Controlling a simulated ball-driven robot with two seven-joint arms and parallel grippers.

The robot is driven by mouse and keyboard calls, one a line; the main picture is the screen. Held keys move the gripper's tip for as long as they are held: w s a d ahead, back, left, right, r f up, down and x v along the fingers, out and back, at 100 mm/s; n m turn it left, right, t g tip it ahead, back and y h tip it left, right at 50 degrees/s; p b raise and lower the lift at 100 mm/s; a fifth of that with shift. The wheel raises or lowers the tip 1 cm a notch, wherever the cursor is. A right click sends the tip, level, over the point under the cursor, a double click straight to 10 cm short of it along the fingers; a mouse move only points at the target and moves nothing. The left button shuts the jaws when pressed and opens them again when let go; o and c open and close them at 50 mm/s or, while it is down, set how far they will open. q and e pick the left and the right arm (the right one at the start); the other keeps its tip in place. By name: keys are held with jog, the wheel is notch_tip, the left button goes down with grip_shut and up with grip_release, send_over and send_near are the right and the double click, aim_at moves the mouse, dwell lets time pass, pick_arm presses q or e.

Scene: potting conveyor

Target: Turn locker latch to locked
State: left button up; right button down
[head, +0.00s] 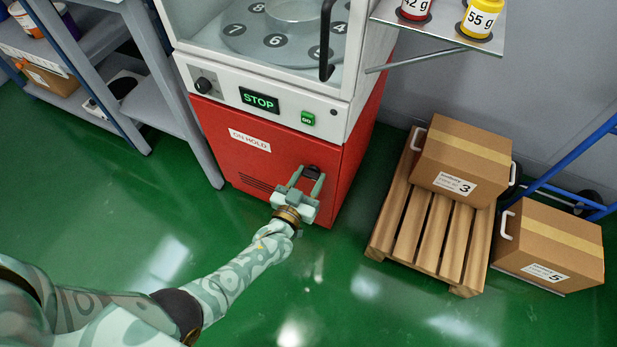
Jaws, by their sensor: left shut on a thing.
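The red locker (228,150) is the lower part of a white machine and carries an "ON HOLD" label. A small dark latch (311,171) sits on its front, at the right side. My left gripper (306,180) reaches up to it from below, with its two fingers on either side of the latch, shut on it. The fingers hide part of the latch, so I cannot tell which way it is turned. My right gripper is not in view.
Above the locker are a black knob (203,86), a "STOP" display (259,99) and a green button (308,118). A wooden pallet (407,221) with a carton (462,150) stands to the right, beside another carton (551,240). Grey shelving (155,100) stands left. Green floor in front is clear.

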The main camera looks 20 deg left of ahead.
pick_arm(q)
jog(key=n, duration=0.6)
jog(key=shift+a, duration=0.1)
jog(key=n, duration=0.7)
jog(key=n+b, duration=0.1)
jog(key=n, duration=0.3)
jog(key=shift+a+f+n, duration=0.1)
jog(key=shift+f+n, duration=0.15)
jog(key=shift+n, duration=0.05)
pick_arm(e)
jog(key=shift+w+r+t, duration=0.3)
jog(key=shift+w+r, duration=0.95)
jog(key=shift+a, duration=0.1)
pick_arm(q)
jog(key=o, duration=1)
